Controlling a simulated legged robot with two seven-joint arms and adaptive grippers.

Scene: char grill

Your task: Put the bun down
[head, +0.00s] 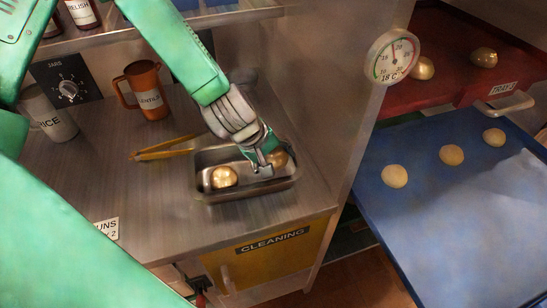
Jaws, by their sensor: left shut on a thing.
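My left gripper (262,165) reaches down into a small metal pan (250,192) on the steel counter. It is shut on a golden-brown bun (279,158) at the pan's right end, partly hidden behind the fingers. Whether this bun touches the pan's bottom I cannot tell. Another shiny golden bun (224,177) lies in the left end of the pan, apart from the gripper. My right gripper is not in view.
A dial thermometer (392,57) hangs on the steel panel between.

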